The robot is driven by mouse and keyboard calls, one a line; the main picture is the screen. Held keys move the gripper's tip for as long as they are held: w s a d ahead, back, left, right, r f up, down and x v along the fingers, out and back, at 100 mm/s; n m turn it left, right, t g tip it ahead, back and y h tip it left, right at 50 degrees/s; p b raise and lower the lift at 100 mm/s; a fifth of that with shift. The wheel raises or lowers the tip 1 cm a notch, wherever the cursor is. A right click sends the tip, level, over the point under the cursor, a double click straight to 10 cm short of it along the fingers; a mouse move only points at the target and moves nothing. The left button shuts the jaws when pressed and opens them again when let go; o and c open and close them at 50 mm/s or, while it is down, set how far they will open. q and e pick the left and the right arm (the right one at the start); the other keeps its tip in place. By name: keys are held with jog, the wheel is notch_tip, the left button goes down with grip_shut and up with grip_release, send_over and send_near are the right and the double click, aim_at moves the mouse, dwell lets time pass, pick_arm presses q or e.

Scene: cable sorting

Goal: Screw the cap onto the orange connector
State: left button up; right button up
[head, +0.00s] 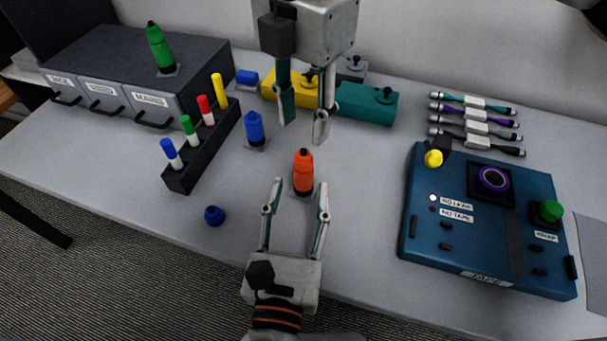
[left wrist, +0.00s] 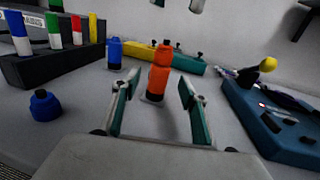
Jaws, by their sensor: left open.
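The orange connector (head: 303,177) stands upright on the table and also shows in the left wrist view (left wrist: 155,87). A narrower orange cap (head: 303,157) with a dark tip sits on top of it; I cannot tell how tightly. My left gripper (head: 296,184) is open, its fingers pointing at the connector from the near side, one toward each side, apparently not touching it. My right gripper (head: 303,130) hangs above and beyond the connector, fingers pointing down, open and empty. Its fingertips also show at the top of the left wrist view.
A blue connector (head: 255,129) stands behind left; a blue cap (head: 214,216) lies front left. A marker rack (head: 190,173) and grey drawer unit (head: 100,62) with a green connector (head: 160,48) are left. A blue control box (head: 425,225) is right. Yellow and teal boxes (head: 365,103) stand behind.

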aim_at(302, 180)
pick_arm(q)
jog(key=shift+w+d, duration=0.2)
jog(key=shift+w, duration=1.2)
jog(key=shift+w+d, duration=0.2)
jog(key=shift+w, duration=1.15)
grip_shut()
